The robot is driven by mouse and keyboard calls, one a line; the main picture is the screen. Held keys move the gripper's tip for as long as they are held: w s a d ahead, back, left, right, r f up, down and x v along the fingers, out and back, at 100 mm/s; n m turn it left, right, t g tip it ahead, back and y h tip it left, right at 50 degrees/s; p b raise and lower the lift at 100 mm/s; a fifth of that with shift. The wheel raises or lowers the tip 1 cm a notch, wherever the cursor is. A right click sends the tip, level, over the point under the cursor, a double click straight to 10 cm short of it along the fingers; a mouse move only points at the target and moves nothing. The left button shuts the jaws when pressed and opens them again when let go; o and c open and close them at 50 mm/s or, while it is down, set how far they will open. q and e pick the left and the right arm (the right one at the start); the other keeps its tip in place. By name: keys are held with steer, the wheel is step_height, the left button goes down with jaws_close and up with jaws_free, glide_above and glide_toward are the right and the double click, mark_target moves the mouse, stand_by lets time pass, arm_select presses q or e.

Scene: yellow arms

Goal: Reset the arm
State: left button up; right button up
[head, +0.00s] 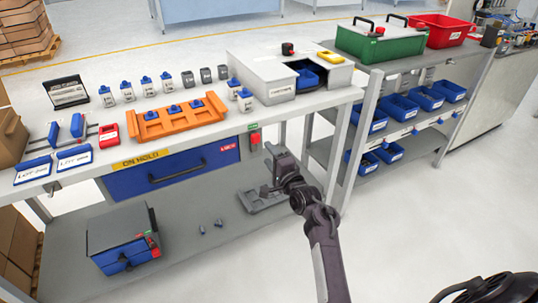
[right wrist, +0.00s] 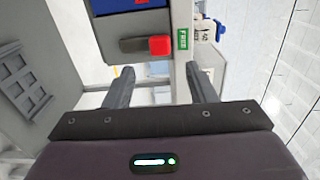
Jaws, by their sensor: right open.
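My right arm rises from the bottom of the head view. Its dark gripper (head: 270,174) is in front of the workbench's right end, below the tabletop. In the right wrist view the two fingers of my right gripper (right wrist: 160,72) stand apart with nothing between them. Beyond the fingers is a red button (right wrist: 160,45) on a grey box, beside a green label. A red button box also shows under the bench edge in the head view (head: 255,138). My left gripper is not in view.
The workbench (head: 75,115) carries an orange rack (head: 177,122), several small bottles and a grey station (head: 270,72). A blue drawer (head: 180,172) hangs below. A grey stand (head: 262,200) is on the lower shelf, near my gripper.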

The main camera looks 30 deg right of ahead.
steer(key=s+a+f+n+g+y+p, duration=0.1)
steer(key=s+a+f+n+g, duration=0.25)
steer(key=f, duration=0.55)
steer(key=s+a+f+n+g+p, duration=0.2)
steer(key=s+a+f, duration=0.15)
steer(key=f, duration=0.55)
steer(key=s+a+f+n+g+p, duration=0.25)
steer(key=s+f+n+g, duration=0.2)
steer(key=s+f, duration=0.9)
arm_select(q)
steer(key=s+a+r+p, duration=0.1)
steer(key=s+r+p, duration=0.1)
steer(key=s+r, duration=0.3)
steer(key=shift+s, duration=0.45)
arm_select(e)
steer(key=s+f+n+g, duration=0.2)
steer(key=s+f+n, duration=0.1)
steer(key=s, duration=0.9)
steer(key=s+d+f+n+g+h, duration=0.1)
steer(key=s+f+n, duration=0.3)
steer(key=s, duration=0.8)
steer(key=s+d+f+n+g, duration=0.1)
steer(key=s+f+n+g, duration=0.2)
steer(key=s+f, duration=0.4)
steer(key=s+g, duration=0.1)
steer(key=s, duration=0.4)
steer(key=shift+h, duration=0.3)
